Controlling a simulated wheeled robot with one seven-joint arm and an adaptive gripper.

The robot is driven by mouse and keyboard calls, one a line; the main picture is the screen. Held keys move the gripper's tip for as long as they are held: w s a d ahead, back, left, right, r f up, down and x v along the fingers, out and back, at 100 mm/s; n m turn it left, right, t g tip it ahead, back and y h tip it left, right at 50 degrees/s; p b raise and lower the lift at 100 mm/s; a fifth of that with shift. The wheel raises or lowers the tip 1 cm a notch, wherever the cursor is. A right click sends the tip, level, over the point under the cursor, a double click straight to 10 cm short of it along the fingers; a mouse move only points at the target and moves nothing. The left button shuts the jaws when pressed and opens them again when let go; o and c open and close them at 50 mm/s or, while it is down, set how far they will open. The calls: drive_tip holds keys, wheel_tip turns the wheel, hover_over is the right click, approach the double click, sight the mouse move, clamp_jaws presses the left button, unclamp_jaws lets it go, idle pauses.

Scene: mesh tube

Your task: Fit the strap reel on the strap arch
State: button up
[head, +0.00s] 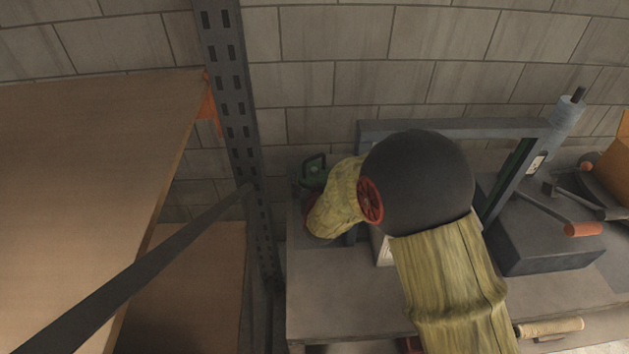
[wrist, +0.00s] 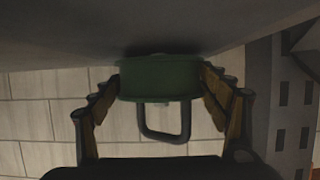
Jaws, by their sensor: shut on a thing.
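The strap reel, taken to be the dark green round body with a dark loop handle, shows in the wrist view (wrist: 158,80) between both fingers of my gripper (wrist: 162,88). The fingers are shut on its sides. In the head view the reel (head: 313,172) is at the bench's back left corner, partly hidden by my yellow-sleeved arm. Whether it touches the bench I cannot tell. The strap arch, taken to be the grey-blue frame (head: 490,128), spans the back of the bench; my arm hides part of its left side.
The bench (head: 330,310) has bare room at its front left. A dark box (head: 550,245), an orange-handled tool (head: 583,229) and a blue roll (head: 566,112) are at the right. A slotted upright (head: 230,95) and wooden shelves (head: 90,150) stand close on the left.

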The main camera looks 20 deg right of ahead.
drive_tip(key=shift+f, duration=0.35)
idle(0.5)
drive_tip(key=o, duration=1.3)
drive_tip(key=shift+o, duration=1.3)
drive_tip(key=shift+o, duration=0.5)
drive_tip(key=shift+f, duration=0.15)
drive_tip(key=shift+s, duration=0.1)
